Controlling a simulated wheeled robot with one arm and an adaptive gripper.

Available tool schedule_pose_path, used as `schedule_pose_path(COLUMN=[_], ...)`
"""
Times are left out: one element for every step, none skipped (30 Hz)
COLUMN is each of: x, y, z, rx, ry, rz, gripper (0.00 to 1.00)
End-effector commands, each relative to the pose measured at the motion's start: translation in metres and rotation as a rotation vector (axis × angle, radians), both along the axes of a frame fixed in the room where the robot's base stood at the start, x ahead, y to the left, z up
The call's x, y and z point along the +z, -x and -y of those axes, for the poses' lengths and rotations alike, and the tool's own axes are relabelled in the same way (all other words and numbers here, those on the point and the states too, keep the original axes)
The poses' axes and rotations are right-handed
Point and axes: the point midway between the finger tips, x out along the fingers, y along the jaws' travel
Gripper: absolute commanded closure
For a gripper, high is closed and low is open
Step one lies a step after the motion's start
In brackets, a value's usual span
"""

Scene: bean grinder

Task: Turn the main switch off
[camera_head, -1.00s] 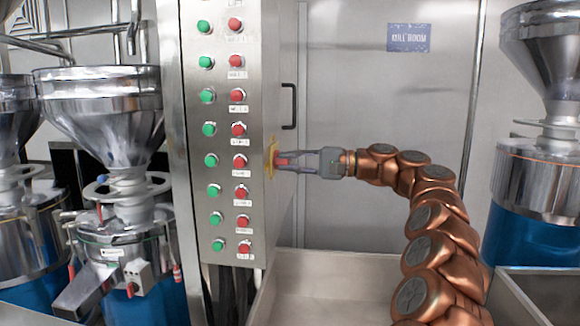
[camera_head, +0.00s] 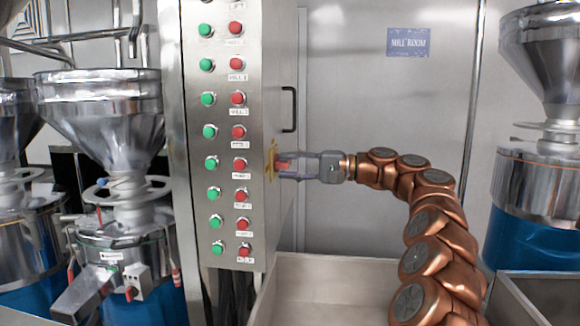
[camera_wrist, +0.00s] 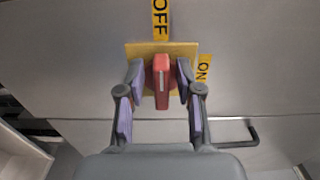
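The red main switch (camera_wrist: 162,78) sits on a yellow plate (camera_wrist: 133,50) in the wrist view. Its handle points up the picture, in line with the OFF label (camera_wrist: 160,18); the ON label (camera_wrist: 203,69) is to the right. My gripper (camera_wrist: 162,74) straddles the handle, one finger on each side, with what look like narrow gaps; contact is hard to tell. In the head view, my gripper (camera_head: 283,166) reaches the right side of the steel control cabinet (camera_head: 281,120), its fingers at the yellow plate (camera_head: 271,160) and the red switch (camera_head: 283,165).
Green and red push buttons (camera_head: 237,97) line the cabinet front. A dark door handle (camera_head: 291,108) is above my gripper. Steel mills stand left (camera_head: 105,110) and right (camera_head: 553,165). A steel trough (camera_head: 335,285) lies below my arm.

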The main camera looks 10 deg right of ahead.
Motion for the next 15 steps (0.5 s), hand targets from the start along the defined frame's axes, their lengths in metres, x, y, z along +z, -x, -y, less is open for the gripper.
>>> schedule_pose_path(x=[0.000, 0.000, 0.000, 0.001, 0.001, 0.001, 0.001, 0.001, 0.001, 0.001, 0.001, 0.001, 0.001, 0.001, 0.001], y=[0.000, 0.000, 0.000, 0.000, 0.000, 0.000, 0.000, 0.000, 0.000, 0.000, 0.001, 0.001, 0.002, 0.003, 0.005], z=[0.000, 0.000, 0.000, 0.000, 0.000, 0.000, 0.000, 0.000, 0.001, 0.002, 0.003, 0.005, 0.008, 0.011, 0.016], rx=[0.000, 0.000, -0.001, -0.001, -0.001, -0.001, -0.001, -0.001, -0.001, -0.002, -0.002, -0.003, -0.004, -0.004, -0.005], ry=[0.000, -0.001, -0.001, -0.001, -0.001, -0.001, -0.001, -0.001, -0.001, -0.001, -0.002, -0.002, -0.002, -0.003, -0.003], rz=[0.000, 0.000, 0.000, 0.000, 0.000, 0.000, 0.000, 0.000, 0.000, 0.000, 0.001, 0.001, 0.001, 0.001, 0.000], gripper=[0.58, 0.58, 0.58, 0.58, 0.58, 0.58, 0.58, 0.58, 0.58, 0.58, 0.58, 0.58, 0.58, 0.58, 0.58])
